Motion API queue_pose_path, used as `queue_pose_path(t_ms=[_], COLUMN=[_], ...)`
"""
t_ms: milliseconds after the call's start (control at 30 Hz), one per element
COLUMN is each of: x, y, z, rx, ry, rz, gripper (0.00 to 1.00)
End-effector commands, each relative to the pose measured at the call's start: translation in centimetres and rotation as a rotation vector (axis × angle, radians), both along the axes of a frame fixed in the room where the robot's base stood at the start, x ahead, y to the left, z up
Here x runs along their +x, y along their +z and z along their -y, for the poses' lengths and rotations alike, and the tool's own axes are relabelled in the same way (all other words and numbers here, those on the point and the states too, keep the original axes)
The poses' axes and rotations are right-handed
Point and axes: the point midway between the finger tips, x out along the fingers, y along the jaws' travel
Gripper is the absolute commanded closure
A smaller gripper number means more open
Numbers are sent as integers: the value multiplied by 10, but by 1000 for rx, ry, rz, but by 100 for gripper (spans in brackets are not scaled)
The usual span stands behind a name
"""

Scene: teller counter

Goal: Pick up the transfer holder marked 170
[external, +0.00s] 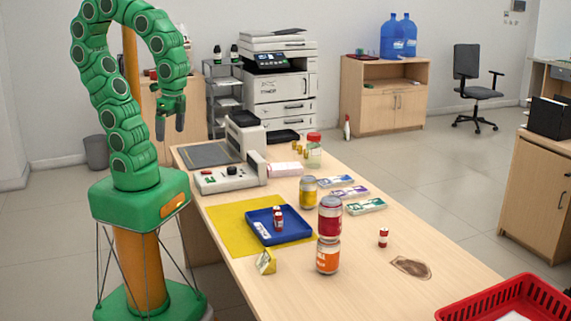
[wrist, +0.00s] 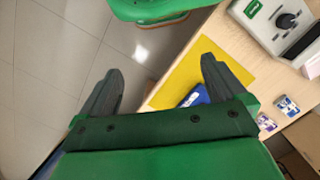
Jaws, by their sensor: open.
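I cannot read the mark 170 on anything, so I cannot tell which thing is the transfer holder. A blue tray (external: 293,237) lies on a yellow mat (external: 226,217); a small red-and-white item (external: 278,219) stands in it, beside a white label. Another small red-and-white piece (external: 383,237) stands alone at the right of the counter. My gripper (external: 170,130) is open and empty, raised beyond the counter's left edge. In the wrist view its fingers (wrist: 160,66) are spread, with the yellow mat (wrist: 190,80) and part of the blue tray (wrist: 196,96) beyond, partly hidden.
A yellow can (external: 308,192), several flat packs (external: 350,192), a yellow wedge (external: 266,262) and a grey device (external: 228,179) are nearby. A brown stain (external: 411,267) and red basket (external: 470,312) lie right.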

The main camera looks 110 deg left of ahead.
Motion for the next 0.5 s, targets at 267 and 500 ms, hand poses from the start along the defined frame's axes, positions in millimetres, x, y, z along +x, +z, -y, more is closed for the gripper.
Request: queue_pose_path(t_ms=[267,500], x=[52,109], y=[-13,-30], z=[-7,-9], rx=[32,72], ry=[-230,-503], rz=[21,40], gripper=[2,2])
